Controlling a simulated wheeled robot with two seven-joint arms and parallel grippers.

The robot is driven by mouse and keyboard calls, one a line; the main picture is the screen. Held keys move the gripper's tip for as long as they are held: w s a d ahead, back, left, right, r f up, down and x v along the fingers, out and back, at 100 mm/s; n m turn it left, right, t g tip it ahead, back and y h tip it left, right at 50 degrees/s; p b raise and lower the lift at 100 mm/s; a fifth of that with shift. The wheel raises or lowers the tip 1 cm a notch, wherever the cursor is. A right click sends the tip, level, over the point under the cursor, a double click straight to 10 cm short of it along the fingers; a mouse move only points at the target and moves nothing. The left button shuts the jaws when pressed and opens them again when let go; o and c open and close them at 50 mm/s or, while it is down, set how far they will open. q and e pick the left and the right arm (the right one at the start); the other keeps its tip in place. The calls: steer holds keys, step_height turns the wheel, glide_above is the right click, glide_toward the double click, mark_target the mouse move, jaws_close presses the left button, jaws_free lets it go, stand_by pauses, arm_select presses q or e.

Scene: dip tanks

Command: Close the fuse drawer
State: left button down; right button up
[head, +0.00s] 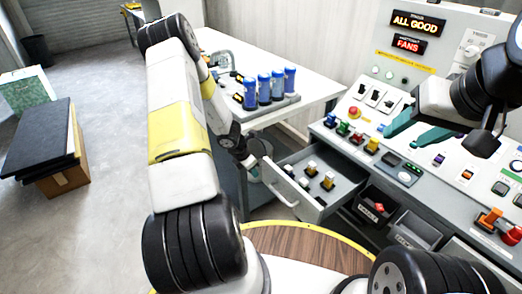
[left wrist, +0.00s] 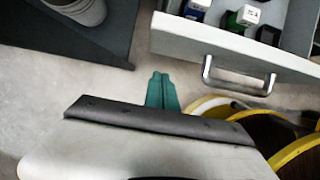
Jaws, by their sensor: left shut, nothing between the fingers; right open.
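The fuse drawer (head: 304,206) stands pulled out from the grey console, with several small fuses in blue, green, black and yellow inside. Its front and metal handle (head: 279,184) face left. In the left wrist view, the drawer front (left wrist: 225,44) is at the top right, with its handle (left wrist: 238,80) to the right of my fingers. My left gripper (left wrist: 162,77) is shut and empty, in front of the drawer front and apart from it; its fingertips are hard to see in the head view. My right gripper (head: 402,143) is open and empty above the console panel.
Open dark bins (head: 376,203) sit right of the drawer under the panel. A white table (head: 222,45) with several blue cylinders (head: 264,90) stands behind my left arm. A bucket (left wrist: 85,8) rests on a dark surface left of the drawer. Floor shows between them.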

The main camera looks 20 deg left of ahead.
arm_select(q)
steer(key=shift+w+d+r, duration=0.1)
steer(key=shift+w+d, duration=0.5)
steer(key=shift+w, duration=0.2)
steer(key=shift+w+d, duration=0.6)
steer(key=shift+w, duration=0.2)
